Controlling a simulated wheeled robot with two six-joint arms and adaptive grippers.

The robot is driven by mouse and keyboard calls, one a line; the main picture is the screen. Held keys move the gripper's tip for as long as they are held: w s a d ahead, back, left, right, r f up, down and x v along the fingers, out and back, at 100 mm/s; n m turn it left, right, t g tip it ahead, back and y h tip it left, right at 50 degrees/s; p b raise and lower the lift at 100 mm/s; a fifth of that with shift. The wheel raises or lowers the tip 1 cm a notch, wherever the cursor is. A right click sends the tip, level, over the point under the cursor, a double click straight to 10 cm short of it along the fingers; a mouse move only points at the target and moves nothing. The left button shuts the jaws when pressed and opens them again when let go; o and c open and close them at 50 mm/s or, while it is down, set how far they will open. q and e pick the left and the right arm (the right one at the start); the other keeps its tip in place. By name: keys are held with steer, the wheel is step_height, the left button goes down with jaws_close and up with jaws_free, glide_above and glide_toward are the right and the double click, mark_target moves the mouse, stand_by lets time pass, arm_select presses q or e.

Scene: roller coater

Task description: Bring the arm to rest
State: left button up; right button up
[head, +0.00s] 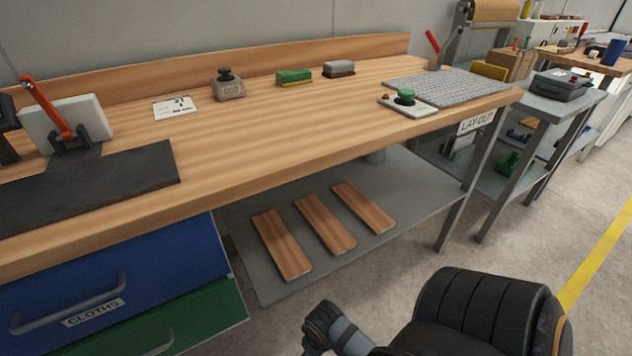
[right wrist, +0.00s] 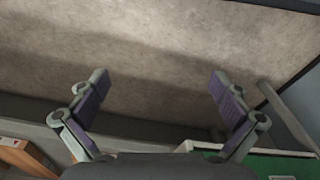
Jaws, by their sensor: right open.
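My right arm (head: 480,310) shows at the bottom of the head view, in front of the workbench and over the floor. A jointed wrist part (head: 335,330) shows at its left; its fingers are not clearly seen there. In the right wrist view my right gripper (right wrist: 158,78) is open, its two purple-padded fingers wide apart with nothing between them. Bare concrete floor (right wrist: 150,55) lies beyond the fingers. My left gripper is not in view.
The workbench (head: 330,115) has a blue drawer (head: 150,265), a green drawer (head: 210,315) and a grey lower shelf (head: 400,175) with three wooden boards (head: 325,222). A layout board (head: 450,88) lies on top. Free floor (head: 540,225) is at the right.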

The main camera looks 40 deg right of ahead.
arm_select(q)
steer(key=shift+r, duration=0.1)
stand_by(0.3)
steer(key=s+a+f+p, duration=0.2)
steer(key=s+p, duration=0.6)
steer(key=p, duration=0.5)
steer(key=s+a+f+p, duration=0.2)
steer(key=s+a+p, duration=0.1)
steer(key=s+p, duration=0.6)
steer(key=p, duration=0.4)
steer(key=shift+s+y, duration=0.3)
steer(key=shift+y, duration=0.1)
arm_select(e)
steer(key=s+d+f, duration=0.2)
steer(key=s, duration=0.6)
steer(key=s+d+f, duration=0.2)
steer(key=s+d, duration=0.1)
steer(key=s, duration=0.6)
steer(key=shift+s+h, duration=0.3)
steer(key=shift+h, duration=0.1)
